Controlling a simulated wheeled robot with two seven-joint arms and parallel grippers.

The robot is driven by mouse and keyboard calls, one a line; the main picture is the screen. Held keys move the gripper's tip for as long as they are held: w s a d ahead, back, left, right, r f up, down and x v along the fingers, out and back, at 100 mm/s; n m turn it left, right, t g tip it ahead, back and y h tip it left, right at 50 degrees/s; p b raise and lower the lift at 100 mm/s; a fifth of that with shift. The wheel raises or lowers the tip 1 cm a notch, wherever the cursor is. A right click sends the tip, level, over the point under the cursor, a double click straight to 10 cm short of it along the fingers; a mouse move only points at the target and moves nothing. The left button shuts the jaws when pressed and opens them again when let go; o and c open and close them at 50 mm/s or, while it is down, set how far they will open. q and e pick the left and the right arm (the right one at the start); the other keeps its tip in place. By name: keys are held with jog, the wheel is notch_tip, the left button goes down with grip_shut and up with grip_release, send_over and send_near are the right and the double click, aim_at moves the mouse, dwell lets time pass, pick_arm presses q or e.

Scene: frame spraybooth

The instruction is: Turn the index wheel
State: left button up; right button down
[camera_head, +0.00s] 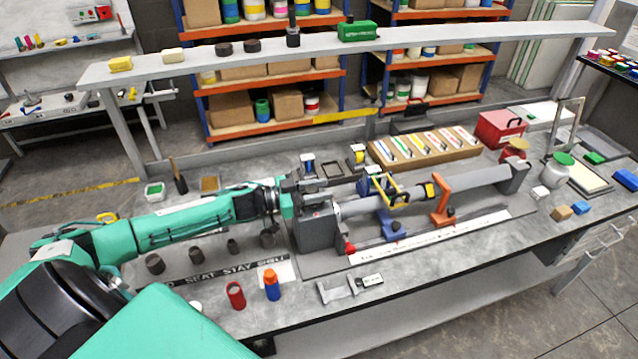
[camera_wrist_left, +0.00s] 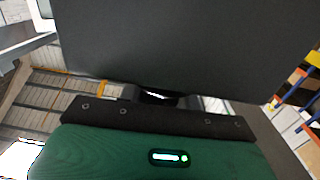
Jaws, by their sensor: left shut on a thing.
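My left gripper (camera_head: 289,200) is at the left end of the long bench fixture, against its dark grey headstock block (camera_head: 318,226). It is shut on the index wheel at that end; the gripper and wrist hide most of the wheel, so its angle cannot be read. In the left wrist view a dark grey face (camera_wrist_left: 175,40) fills the upper middle, close to the gripper. A grey tube (camera_head: 470,181) runs right from the headstock, with a blue clamp (camera_head: 389,222) and an orange clamp (camera_head: 440,203) along it. My right gripper is not in view.
Dark cylinders (camera_head: 155,264) stand on the bench below my left forearm. A red can (camera_head: 236,295) and a blue bottle with an orange top (camera_head: 272,285) stand near the front edge. A tray of coloured strips (camera_head: 425,147) lies behind the fixture.

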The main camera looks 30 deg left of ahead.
pick_arm(q)
jog(key=shift+r+n+t+y+p, duration=0.15)
jog(key=shift+n+t+y+p, duration=0.5)
jog(key=shift+n+t+y, duration=0.45)
jog(key=n+y, duration=0.1)
jog(key=t+y+p, duration=0.1)
jog(key=n+y, duration=0.1)
jog(key=y, duration=0.1)
jog(key=shift+w+a+n+t, duration=0.15)
jog(key=shift+a+n+t, duration=0.1)
jog(key=shift+n+t, duration=0.05)
jog(key=shift+w+a+n+t+y+p, duration=0.15)
jog(key=shift+n+t+y+p, duration=0.35)
jog(key=shift+n+y, duration=1.3)
jog(key=shift+a+y, duration=0.2)
jog(key=shift+y, duration=1)
jog(key=shift+a+n+y, duration=0.1)
jog(key=shift+n+y, duration=0.5)
jog(key=shift+y, duration=0.2)
jog(key=o, duration=1)
